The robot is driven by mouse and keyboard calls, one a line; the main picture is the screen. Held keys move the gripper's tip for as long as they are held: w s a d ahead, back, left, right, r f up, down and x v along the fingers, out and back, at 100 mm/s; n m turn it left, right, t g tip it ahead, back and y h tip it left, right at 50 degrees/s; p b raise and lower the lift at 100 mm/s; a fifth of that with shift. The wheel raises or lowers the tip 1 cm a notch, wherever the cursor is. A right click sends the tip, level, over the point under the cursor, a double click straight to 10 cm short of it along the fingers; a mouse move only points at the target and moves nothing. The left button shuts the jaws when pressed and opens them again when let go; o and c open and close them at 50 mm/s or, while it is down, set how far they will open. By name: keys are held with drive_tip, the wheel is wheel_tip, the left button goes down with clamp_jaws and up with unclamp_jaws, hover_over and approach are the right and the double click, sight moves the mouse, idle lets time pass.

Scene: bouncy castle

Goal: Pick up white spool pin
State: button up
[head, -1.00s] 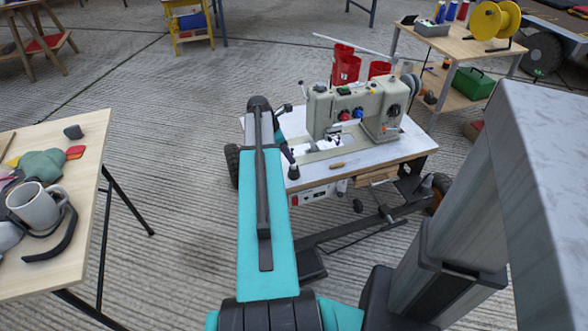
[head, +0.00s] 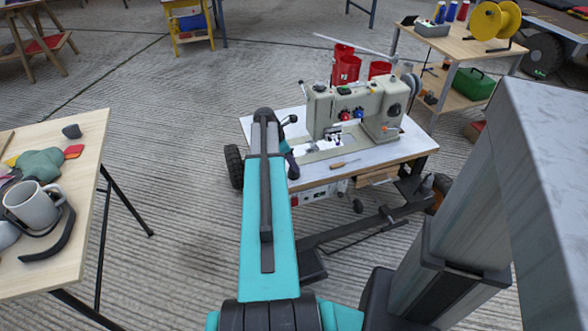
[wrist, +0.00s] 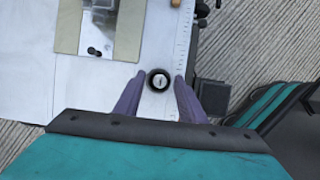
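In the wrist view a small round piece with a dark rim and a pale centre (wrist: 158,80) stands on the white table top, seen from straight above. It looks like the white spool pin, but I cannot be sure from this angle. My gripper (wrist: 159,77) is open, with one purple-grey finger on each side of it and a narrow gap at both sides. In the head view my arm covers this spot at the table's front left corner. The grey-beige sewing machine (head: 352,108) stands on the sewing table (head: 398,152), behind and right of my gripper.
A small tool with a wooden handle (head: 340,164) lies on the sewing table near its front edge. Red containers (head: 347,69) stand behind the machine. At left, a wooden table (head: 85,150) holds a grey mug (head: 32,205). Ribbed floor lies open between the tables.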

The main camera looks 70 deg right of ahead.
idle(0.4)
clamp_jaws()
drive_tip(key=shift+r, duration=0.1)
wheel_tip(320, 180, up, 10)
drive_tip(key=p, duration=0.1)
idle(0.6)
idle(1.2)
